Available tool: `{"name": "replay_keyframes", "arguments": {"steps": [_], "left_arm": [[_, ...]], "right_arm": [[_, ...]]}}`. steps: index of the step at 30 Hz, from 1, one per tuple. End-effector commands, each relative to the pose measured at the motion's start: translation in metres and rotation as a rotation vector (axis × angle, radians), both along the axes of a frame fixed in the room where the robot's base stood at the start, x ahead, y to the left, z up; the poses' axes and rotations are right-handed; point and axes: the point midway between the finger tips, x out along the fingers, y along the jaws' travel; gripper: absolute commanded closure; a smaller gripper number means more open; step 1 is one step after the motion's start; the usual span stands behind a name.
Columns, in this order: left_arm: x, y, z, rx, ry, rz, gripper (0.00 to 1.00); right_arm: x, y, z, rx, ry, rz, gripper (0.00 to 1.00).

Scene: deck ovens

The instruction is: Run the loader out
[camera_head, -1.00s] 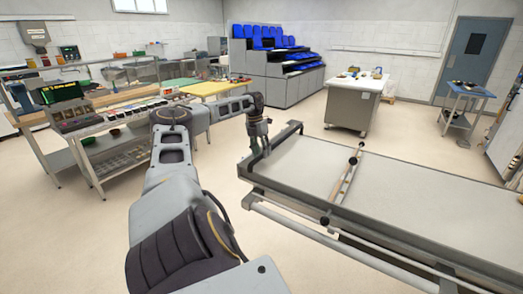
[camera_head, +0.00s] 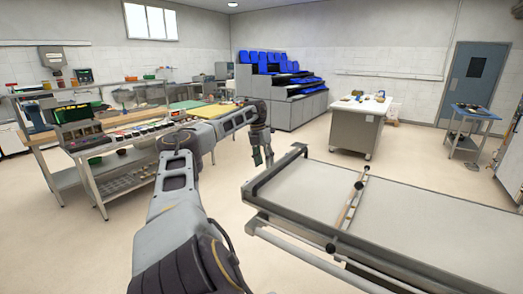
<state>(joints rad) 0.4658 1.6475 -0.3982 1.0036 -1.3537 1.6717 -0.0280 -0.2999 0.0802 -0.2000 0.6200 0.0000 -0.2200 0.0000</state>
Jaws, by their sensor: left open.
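The loader (camera_head: 420,228) is a long flat grey bed with a raised frame, reaching in from the right. A crossbar (camera_head: 350,205) with dark knobs at its ends lies across the bed. A pale rail (camera_head: 300,250) runs along its near side. My left gripper (camera_head: 263,160) points down with its fingers apart and empty. It shows just beyond the loader's left end bar (camera_head: 275,168), and I see no contact with it. My right gripper is not in view.
A workbench (camera_head: 100,140) with trays and a lit display stands at the left. A rack with blue bins (camera_head: 275,85), a white-topped cabinet (camera_head: 358,120) and a blue side table (camera_head: 470,112) stand behind. The floor between is clear.

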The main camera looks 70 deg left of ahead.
Motion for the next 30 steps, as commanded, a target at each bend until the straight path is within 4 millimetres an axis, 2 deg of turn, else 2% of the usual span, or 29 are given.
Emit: {"name": "replay_keyframes", "arguments": {"steps": [15, 30], "left_arm": [[-0.003, 0.005, 0.029, -0.002, -0.002, 0.001, 0.58], [-0.005, 0.009, 0.045, 0.001, -0.004, -0.001, 0.58]], "right_arm": [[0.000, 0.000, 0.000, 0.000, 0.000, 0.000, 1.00], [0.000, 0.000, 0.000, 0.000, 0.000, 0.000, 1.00]]}}
